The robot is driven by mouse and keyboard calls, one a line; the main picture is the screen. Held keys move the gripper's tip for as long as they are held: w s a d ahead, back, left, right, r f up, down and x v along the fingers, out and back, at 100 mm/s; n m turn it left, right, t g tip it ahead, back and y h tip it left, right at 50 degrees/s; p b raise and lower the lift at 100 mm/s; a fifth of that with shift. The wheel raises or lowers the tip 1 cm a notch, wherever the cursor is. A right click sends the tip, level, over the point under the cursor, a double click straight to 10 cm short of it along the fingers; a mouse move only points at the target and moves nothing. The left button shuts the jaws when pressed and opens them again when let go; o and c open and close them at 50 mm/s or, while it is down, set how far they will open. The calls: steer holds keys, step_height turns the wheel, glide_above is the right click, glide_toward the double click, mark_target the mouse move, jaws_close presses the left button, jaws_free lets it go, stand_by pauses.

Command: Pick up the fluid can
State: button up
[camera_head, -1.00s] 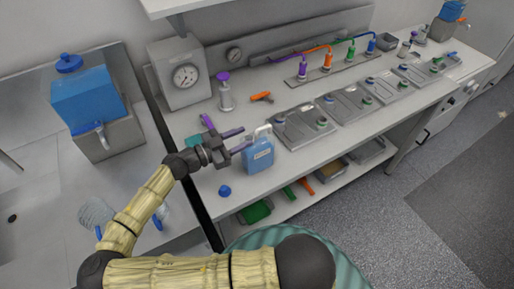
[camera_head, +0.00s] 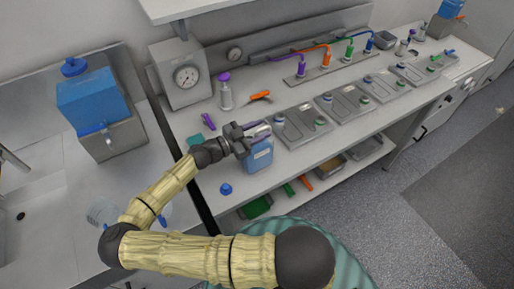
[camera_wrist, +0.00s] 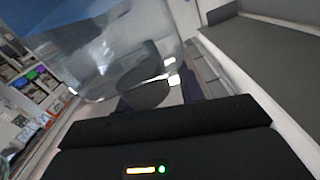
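The fluid can (camera_head: 258,157) is a blue, box-shaped can. It stands upright on the white bench near the front edge, left of the grey trays. Its top and pale handle are mostly hidden by my gripper. My gripper (camera_head: 260,131) is at the top of the can, with its fingers reaching across the handle area. I cannot tell whether the fingers are closed on the handle. In the wrist view a large translucent, blurred body (camera_wrist: 110,50), probably the can, fills the upper left close to the gripper, and the fingertips are hard to make out.
A blue cap (camera_head: 226,189) lies on the bench in front. Behind are a gauge box (camera_head: 186,75), a purple-topped bottle (camera_head: 225,92) and an orange tool (camera_head: 260,96). A row of grey trays (camera_head: 345,106) lies to the right. A large blue container (camera_head: 92,100) stands left.

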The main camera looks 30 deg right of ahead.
stand_by(0.5)
jaws_close()
stand_by(1.3)
